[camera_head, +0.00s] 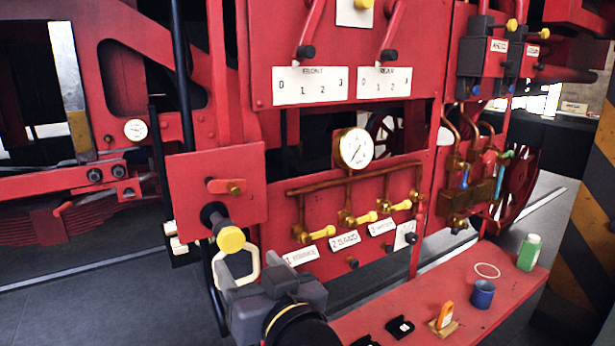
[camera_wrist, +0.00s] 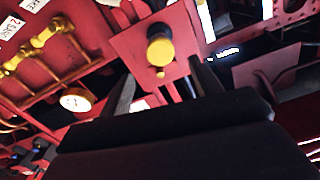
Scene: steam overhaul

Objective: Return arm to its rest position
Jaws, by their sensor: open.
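My gripper (camera_head: 248,262) is in the lower middle of the head view, in front of the red panel. In the wrist view its two dark fingers (camera_wrist: 165,82) stand apart with nothing between them. A yellow knob (camera_head: 230,239) on a dark stem sticks out of a square red plate (camera_head: 190,200) just beyond the fingers. In the wrist view the knob (camera_wrist: 160,50) shows past the fingertips, apart from them as far as I can tell. A cream loop (camera_head: 255,266) shows by the fingers; how it is fixed is hidden.
A red shelf (camera_head: 400,303) at the lower right carries a blue cup (camera_head: 483,294), a green bottle (camera_head: 529,252), an orange item (camera_head: 445,316) and small black pieces. A gauge (camera_head: 354,148) and yellow-handled valves (camera_head: 318,233) are on the panel. A striped post (camera_head: 590,200) stands at right.

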